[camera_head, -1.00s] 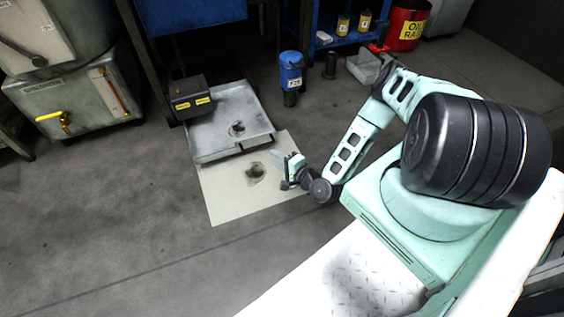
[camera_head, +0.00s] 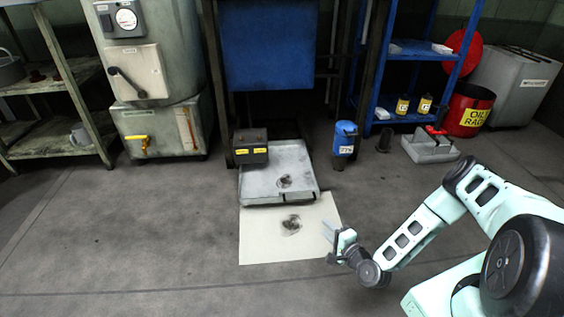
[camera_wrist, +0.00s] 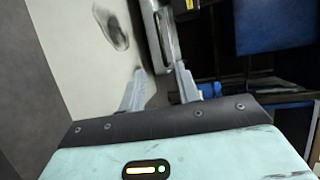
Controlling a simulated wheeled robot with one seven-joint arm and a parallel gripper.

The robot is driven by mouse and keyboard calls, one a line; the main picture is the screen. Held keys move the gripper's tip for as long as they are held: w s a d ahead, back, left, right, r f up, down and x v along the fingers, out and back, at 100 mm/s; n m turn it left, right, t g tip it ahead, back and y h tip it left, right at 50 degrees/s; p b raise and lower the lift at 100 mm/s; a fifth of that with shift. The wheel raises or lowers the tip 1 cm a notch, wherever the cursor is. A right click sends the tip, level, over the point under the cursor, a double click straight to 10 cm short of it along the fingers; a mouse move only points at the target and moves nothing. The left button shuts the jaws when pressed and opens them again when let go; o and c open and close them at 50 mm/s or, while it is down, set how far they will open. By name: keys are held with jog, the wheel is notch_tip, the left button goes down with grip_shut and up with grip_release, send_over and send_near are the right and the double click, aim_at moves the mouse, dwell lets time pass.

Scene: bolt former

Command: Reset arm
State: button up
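My arm reaches in from the right in the head view, bent low. My gripper (camera_head: 329,234) is above the right edge of a cream mat (camera_head: 262,246) near its front corner. In the wrist view my gripper (camera_wrist: 160,78) has two pale fingers set apart, with nothing between them. The mat (camera_wrist: 72,60) with its dark stain fills the upper left of that view. The metal tray's edge shows beyond the fingers.
A grey tray (camera_head: 262,183) lies behind the mat, with a black box (camera_head: 250,147) at its left corner. A blue canister (camera_head: 345,138) stands right of it. The left floor is clear.

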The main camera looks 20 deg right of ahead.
jog(key=w+a+r+n+g+y+p, duration=0.2)
jog(key=w+a+r+n+g, duration=0.15)
jog(key=r+n, duration=0.2)
jog(key=w+a+r+n+g+y+p, duration=0.1)
jog(key=w+a+r+n+g, duration=0.1)
jog(key=a+r+n+g, duration=0.3)
jog(key=s+a+r+n+g+p, duration=0.1)
jog(key=s+a+r+n+p, duration=0.2)
jog(key=r, duration=0.6)
jog(key=s+a+r+n+g+p, duration=0.1)
jog(key=s+a+r+n+g, duration=0.15)
jog(key=a+r, duration=0.4)
jog(key=s+a+r+n+g+h+p, duration=0.1)
jog(key=s+r+n+g+h+p, duration=0.2)
jog(key=s+r, duration=1.1)
jog(key=s+a+r+n+g+h+p, duration=0.15)
jog(key=s+r+n, duration=0.45)
jog(key=s+r, duration=0.75)
notch_tip(320, 180, up, 37)
jog(key=p, duration=3.8)
jog(key=shift+a+f+t, duration=0.15)
jog(key=shift+t, duration=0.2)
